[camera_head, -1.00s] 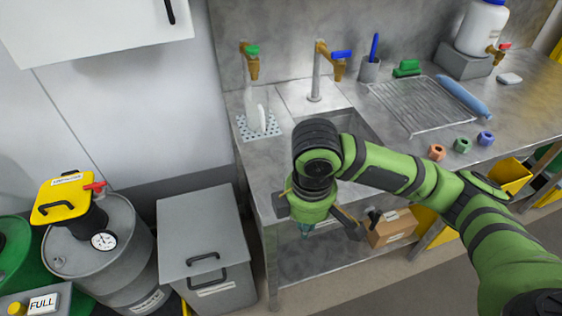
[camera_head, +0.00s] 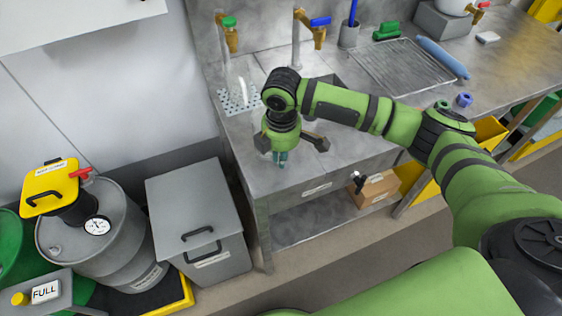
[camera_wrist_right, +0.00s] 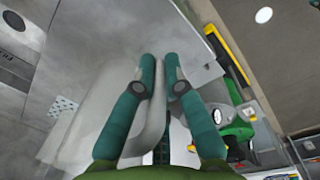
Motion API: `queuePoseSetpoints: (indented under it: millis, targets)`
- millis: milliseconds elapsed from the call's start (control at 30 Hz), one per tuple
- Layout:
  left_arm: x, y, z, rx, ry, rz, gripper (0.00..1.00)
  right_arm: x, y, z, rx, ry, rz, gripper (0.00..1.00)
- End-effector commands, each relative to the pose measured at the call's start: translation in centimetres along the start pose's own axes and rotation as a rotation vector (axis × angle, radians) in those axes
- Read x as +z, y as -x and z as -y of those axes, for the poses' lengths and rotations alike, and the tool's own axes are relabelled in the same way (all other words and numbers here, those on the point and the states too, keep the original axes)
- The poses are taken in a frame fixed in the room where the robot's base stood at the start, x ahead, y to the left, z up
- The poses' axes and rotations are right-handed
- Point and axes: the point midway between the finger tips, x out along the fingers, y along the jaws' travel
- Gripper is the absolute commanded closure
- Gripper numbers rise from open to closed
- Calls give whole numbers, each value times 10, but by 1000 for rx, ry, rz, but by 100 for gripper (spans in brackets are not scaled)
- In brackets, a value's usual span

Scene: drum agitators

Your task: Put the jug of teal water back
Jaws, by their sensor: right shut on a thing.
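My right gripper (camera_head: 281,160) points down over the bench's front edge, left of the sink. In the right wrist view its teal fingers (camera_wrist_right: 159,85) are closed around a pale, handle-like strip. A large translucent jug body (camera_wrist_right: 95,115) spreads left of the fingers there. I cannot make out teal water in it. In the head view the held jug does not show clearly around the gripper. A clear vessel with a pale curved edge (camera_head: 241,88) shows over the dotted mat (camera_head: 232,103). My left gripper is out of view.
The sink bench holds two taps (camera_head: 230,34), a wire rack (camera_head: 405,66) and a blue roll (camera_head: 443,58). A grey lidded bin (camera_head: 195,210) and a grey drum with a yellow-topped agitator (camera_head: 100,245) stand at left. A cardboard box (camera_head: 374,188) sits underneath.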

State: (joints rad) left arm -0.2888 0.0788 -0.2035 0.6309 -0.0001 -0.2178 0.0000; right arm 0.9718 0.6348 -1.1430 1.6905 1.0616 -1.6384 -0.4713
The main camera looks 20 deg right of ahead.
Motion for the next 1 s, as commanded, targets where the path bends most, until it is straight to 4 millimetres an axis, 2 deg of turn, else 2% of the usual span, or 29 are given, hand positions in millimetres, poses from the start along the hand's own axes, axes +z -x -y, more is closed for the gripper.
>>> queuePoseSetpoints:
  millis: [100, 233, 400, 633, 667, 700, 1000]
  targets:
    - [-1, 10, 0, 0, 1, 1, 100, 1, -17, 3, -5, 1, 3, 100]
    - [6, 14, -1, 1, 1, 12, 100, 0, -31, 3, -3, 1, 2, 100]
    - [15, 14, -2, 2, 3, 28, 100, 0, -35, 3, -1, 1, 1, 100]
    - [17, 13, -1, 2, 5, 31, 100, 0, -38, 4, -2, 1, 1, 100]
    - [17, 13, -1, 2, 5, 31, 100, 0, -38, 4, -2, 1, 1, 80]
    - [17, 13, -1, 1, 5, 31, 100, 0, -38, 4, -2, 1, 1, 64]
    - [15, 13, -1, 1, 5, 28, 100, 0, -38, 4, -2, 1, 1, 64]
